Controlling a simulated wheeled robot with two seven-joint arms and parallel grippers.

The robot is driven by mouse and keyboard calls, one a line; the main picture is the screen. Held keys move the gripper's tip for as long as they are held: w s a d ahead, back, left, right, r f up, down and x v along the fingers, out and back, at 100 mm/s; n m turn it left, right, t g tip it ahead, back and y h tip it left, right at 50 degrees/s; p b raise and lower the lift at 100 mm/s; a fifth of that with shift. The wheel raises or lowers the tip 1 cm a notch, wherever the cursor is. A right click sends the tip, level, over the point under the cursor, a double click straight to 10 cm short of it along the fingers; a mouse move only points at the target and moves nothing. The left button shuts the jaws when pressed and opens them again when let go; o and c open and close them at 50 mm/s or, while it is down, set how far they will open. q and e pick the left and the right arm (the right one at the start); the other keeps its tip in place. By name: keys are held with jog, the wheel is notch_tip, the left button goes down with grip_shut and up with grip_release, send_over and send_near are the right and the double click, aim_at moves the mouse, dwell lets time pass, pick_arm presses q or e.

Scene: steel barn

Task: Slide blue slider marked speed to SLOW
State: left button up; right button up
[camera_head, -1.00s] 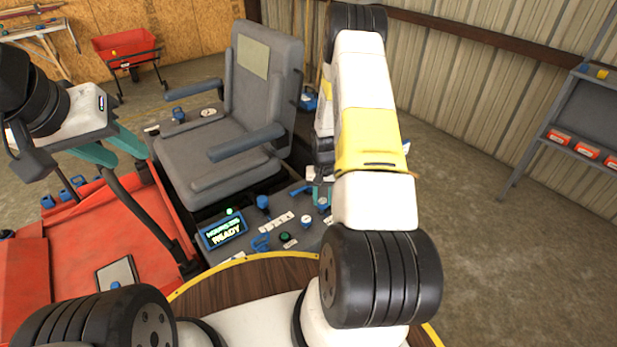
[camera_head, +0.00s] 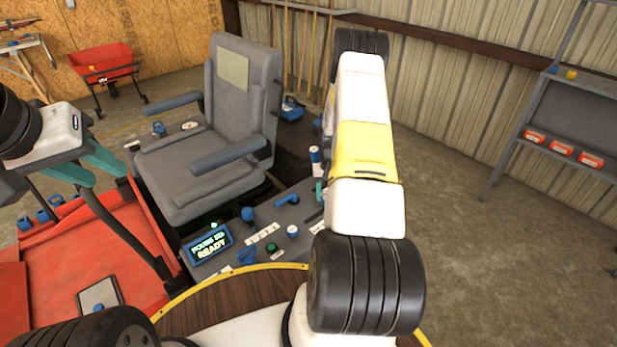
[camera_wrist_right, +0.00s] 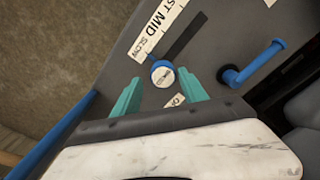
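The blue slider (camera_wrist_right: 162,73) has a round, pale-topped knob and shows in the right wrist view. It sits at the lower end of a dark slot, beside the word SLOW on a white label (camera_wrist_right: 158,28) that also reads MID. My right gripper (camera_wrist_right: 160,92) is open, its teal fingers on either side just below the knob, with gaps visible. I cannot tell the height between them. In the head view my right arm hides most of that gripper and I cannot make out the slider. My left gripper (camera_head: 90,168) is open and empty above the red bodywork.
The grey console has a lit READY screen (camera_head: 208,243), a blue knob (camera_head: 247,214) and a blue lever (camera_head: 287,200). A bent blue handle (camera_wrist_right: 252,62) stands right of the slider. The grey seat (camera_head: 205,165) with armrests is behind the console.

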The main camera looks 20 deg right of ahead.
jog(key=shift+a, duration=0.15)
notch_tip(320, 180, up, 8)
jog(key=shift+f, duration=0.15)
dwell(0.4)
dwell(0.3)
jog(key=s+a+r+n+t, duration=0.15)
jog(key=a+r, duration=0.25)
jog(key=r, duration=0.5)
jog(key=s+a+r, duration=0.2)
jog(key=a+r, duration=0.1)
jog(key=r, duration=0.5)
jog(key=s+a+r+t, duration=0.1)
jog(key=a+r, duration=0.3)
jog(key=r, duration=0.5)
jog(key=s+a+r+n+t, duration=0.1)
jog(key=s+a+r, duration=0.2)
jog(key=s, duration=0.4)
jog(key=s+a+r+n+t+y, duration=0.1)
jog(key=s+a+r, duration=0.3)
jog(key=s, duration=0.3)
jog(key=s+a+r+n+t+y, duration=0.1)
jog(key=s+a+r, duration=0.3)
jog(key=s, duration=0.4)
jog(key=shift+a+r+t, duration=0.2)
jog(key=shift+r+t, duration=0.15)
jog(key=shift+r, duration=0.35)
